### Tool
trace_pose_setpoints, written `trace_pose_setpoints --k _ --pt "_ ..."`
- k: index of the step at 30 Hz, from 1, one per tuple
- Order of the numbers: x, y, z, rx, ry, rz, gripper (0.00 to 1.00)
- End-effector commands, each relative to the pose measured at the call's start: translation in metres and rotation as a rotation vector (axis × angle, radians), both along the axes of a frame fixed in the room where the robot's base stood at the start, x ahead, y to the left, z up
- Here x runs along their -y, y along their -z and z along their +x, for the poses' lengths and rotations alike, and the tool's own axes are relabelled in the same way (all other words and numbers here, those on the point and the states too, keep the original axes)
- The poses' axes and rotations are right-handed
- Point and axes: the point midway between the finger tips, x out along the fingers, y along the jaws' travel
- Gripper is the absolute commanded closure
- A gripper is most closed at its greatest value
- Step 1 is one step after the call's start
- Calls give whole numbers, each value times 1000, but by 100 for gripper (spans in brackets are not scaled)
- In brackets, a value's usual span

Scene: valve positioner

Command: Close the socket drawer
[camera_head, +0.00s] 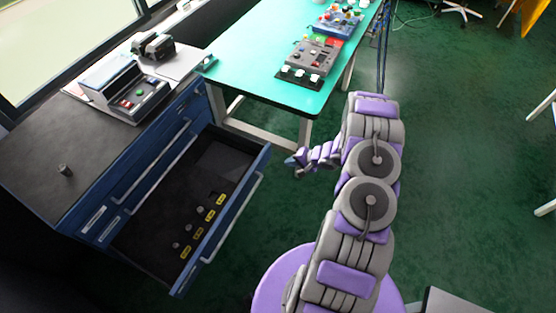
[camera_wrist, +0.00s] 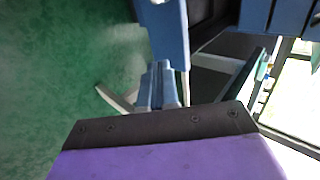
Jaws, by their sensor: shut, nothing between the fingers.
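The socket drawer (camera_head: 239,198) is pulled well out of the blue cabinet (camera_head: 192,101) in the head view. Its front is blue with a long pale handle (camera_head: 232,217). Inside are several small grey sockets with yellow labels and a grey panel towards the right end. My gripper (camera_head: 290,162) is shut and empty, just right of the drawer's far front corner, apparently apart from it. In the wrist view my gripper's blue-grey fingers (camera_wrist: 160,84) are together, beside a blue panel (camera_wrist: 165,32) that looks like the drawer front.
A green-topped table (camera_head: 255,62) with control boxes stands behind the gripper, its legs close by. The cabinet top holds a grey device (camera_head: 138,95) and a small metal cylinder (camera_head: 65,170). Green floor (camera_head: 455,150) is open to the right of my arm.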

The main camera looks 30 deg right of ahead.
Motion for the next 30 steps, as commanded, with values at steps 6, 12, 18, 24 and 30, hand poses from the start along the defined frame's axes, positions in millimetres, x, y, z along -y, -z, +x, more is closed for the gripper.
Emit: trace_pose_setpoints --k 6,12,18,24,30 --pt "-15 23 20 0 -5 -3 100" --pt "-31 51 43 2 -4 -1 100" --pt "-48 67 66 2 -6 -1 100" --pt "-60 65 84 3 -4 -3 100" --pt "-64 64 90 2 -2 -3 100"
